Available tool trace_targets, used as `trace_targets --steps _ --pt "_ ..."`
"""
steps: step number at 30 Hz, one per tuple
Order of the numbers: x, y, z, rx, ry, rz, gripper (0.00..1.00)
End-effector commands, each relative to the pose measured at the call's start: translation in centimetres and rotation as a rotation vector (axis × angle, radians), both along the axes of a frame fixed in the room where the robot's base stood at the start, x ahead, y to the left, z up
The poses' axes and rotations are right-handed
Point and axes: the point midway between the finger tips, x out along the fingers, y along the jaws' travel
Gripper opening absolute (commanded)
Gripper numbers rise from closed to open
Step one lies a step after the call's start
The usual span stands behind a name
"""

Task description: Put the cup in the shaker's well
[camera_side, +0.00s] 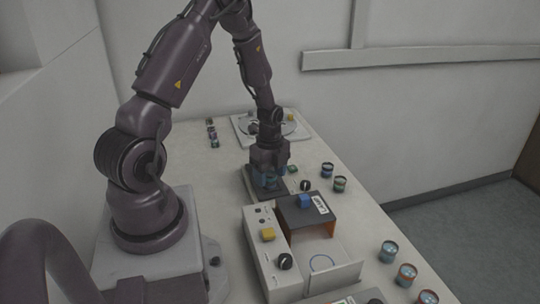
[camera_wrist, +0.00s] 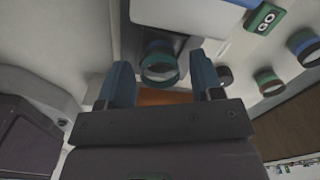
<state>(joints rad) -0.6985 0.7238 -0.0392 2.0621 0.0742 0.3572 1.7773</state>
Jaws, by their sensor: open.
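My gripper (camera_side: 268,181) is low over a small dark-topped unit (camera_side: 250,181), which looks like the shaker. It has a black knob (camera_side: 305,185) at its right. The cup is between the fingers, with gaps visible on both sides. It is mostly hidden by the fingers in the side view. The well is hidden, and I cannot tell whether the cup is seated in it.
The press box (camera_side: 256,252) with a dark hood (camera_side: 303,222) stands just in front of my gripper. A white machine (camera_side: 242,126) is behind. Small jars (camera_side: 212,133) stand at the back left.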

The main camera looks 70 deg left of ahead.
Motion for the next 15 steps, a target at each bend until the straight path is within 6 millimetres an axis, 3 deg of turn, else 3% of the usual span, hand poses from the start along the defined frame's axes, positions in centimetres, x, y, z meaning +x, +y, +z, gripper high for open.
trace_targets --steps 9,15 --pt "0.1 0.1 6.9 0.005 -0.006 0.001 0.6" --pt "0.0 0.1 9.9 0.003 -0.003 0.0 0.6"
